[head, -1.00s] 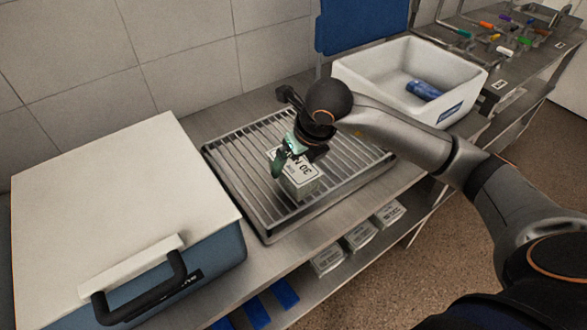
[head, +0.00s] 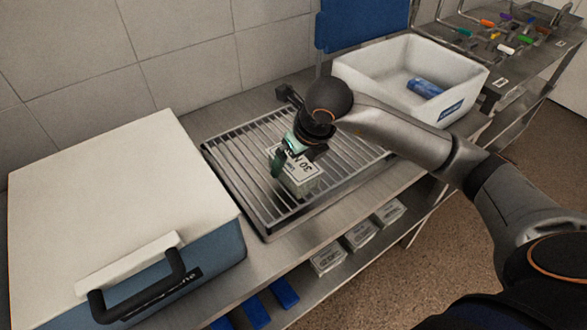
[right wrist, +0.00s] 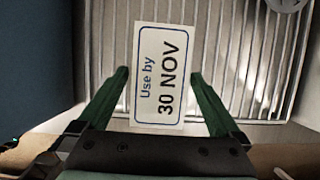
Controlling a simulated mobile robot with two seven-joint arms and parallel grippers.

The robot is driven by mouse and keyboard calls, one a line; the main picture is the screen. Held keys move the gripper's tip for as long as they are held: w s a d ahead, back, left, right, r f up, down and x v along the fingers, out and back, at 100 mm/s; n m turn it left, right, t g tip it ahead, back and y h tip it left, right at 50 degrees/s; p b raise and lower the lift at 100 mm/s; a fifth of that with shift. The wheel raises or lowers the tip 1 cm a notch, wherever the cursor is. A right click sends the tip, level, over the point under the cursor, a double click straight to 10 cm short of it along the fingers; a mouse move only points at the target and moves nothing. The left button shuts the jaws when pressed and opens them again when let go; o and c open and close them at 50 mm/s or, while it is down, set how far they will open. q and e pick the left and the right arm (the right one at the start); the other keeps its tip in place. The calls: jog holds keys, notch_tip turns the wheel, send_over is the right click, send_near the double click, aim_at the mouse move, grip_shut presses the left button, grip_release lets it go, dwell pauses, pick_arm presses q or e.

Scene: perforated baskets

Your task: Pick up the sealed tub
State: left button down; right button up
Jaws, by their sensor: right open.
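The sealed tub (head: 300,183) stands on the slatted metal rack (head: 238,190). Its pale top carries a label that reads "Use by 30 NOV", and that label fills the middle of the right wrist view (right wrist: 160,75). My right gripper (head: 286,166) is right above the tub. In the right wrist view its two green fingers (right wrist: 162,100) are apart, one on each side of the label. I cannot tell whether the fingers touch the tub. My left gripper is not in view.
A white-lidded blue box (head: 100,210) with a black handle stands left of the rack. A white bin (head: 360,75) with a blue item (head: 425,88) is at the back right. Several small tubs (head: 358,236) sit on the lower shelf. A tiled wall is behind.

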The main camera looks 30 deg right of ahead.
grip_shut()
dwell(0.8)
